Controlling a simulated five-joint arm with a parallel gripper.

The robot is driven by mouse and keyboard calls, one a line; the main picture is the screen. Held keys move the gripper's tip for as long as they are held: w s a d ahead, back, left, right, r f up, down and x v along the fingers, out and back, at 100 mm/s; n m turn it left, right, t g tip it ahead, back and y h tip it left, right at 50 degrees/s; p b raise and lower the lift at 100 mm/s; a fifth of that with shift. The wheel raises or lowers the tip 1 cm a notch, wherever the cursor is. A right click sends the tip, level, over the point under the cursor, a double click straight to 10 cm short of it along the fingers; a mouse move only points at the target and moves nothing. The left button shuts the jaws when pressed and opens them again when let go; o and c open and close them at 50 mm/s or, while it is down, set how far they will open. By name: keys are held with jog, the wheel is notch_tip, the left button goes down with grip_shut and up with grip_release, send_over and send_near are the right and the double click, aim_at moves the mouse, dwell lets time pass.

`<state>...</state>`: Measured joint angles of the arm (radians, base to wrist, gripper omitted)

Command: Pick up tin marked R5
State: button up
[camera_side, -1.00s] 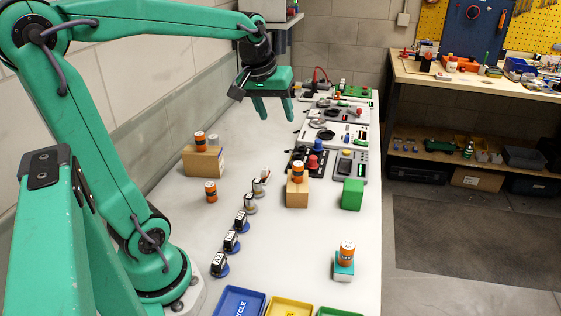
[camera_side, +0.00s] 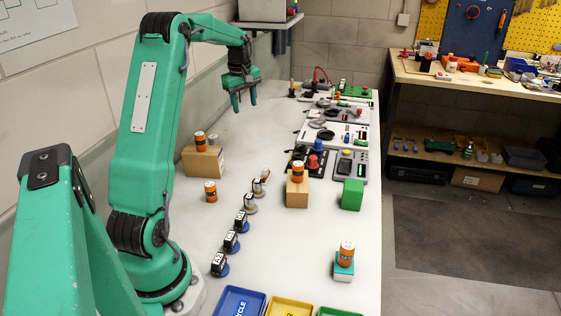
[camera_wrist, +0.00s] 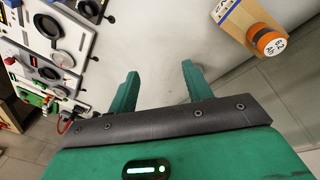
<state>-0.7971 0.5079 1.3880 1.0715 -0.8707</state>
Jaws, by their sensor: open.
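My gripper (camera_side: 245,106) is open and empty above the far left of the bench, apart from all tins. In the wrist view my gripper (camera_wrist: 160,70) shows both fingers spread; an orange tin (camera_wrist: 271,42) at top right has a lid that seems to read E2.
A row of dark labelled components (camera_side: 231,241) runs along the middle of the bench. Device panels (camera_side: 335,134) line its far right. A green block (camera_side: 352,194) stands at right, with a blue tray (camera_side: 240,302) and a yellow tray (camera_side: 289,307) in front. The wall borders the left.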

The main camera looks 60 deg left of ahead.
aim_at(213, 136)
jog(key=s+a+f+n, duration=0.2)
jog(key=a+f, duration=0.1)
jog(key=a, duration=0.1)
jog(key=s+a+f+n, duration=0.2)
jog(key=s+a+f, duration=0.1)
jog(key=a+f, duration=0.1)
jog(key=s+a+f+n+g, duration=0.1)
jog(key=s+a+f, duration=0.1)
jog(key=a+f, duration=0.2)
jog(key=shift+s+a+n+h, duration=0.2)
jog(key=shift+a+n+h, duration=0.2)
jog(key=shift+a, duration=0.75)
jog(key=shift+w+a+f, duration=0.1)
jog(key=shift+a+f, duration=0.05)
jog(key=shift+f, duration=3.8)
jog(key=c, duration=0.8)
